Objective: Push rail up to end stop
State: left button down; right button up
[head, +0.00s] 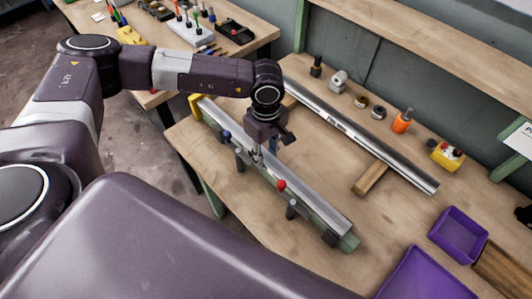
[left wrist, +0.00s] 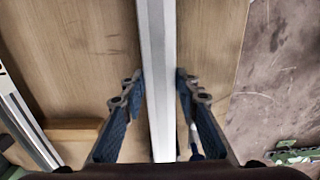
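A long silver rail (head: 308,195) lies along a green fixture (head: 348,243) on the bench, with a yellow end stop (head: 195,105) at its far left end. A blue knob (head: 227,135) and a red knob (head: 281,184) sit along it. My left gripper (head: 257,158) is down over the middle of the rail. In the left wrist view the rail (left wrist: 158,60) runs between the left gripper's fingers (left wrist: 159,85), and both fingertips lie close against its sides. Whether the rail touches the end stop is hidden in the wrist view and unclear from the head. My right gripper is out of view.
A second rail (head: 340,125) lies farther back, near a wooden block (head: 370,178). Small parts, an orange bottle (head: 402,121) and a yellow button box (head: 447,154) stand along the wall. Purple bins (head: 458,236) are at the right. The wood between the rails is mostly clear.

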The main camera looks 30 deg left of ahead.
aim_at(266, 156)
pick_arm(q)
jog(key=c, duration=1.4)
grip_release()
notch_tip(266, 156, up, 12)
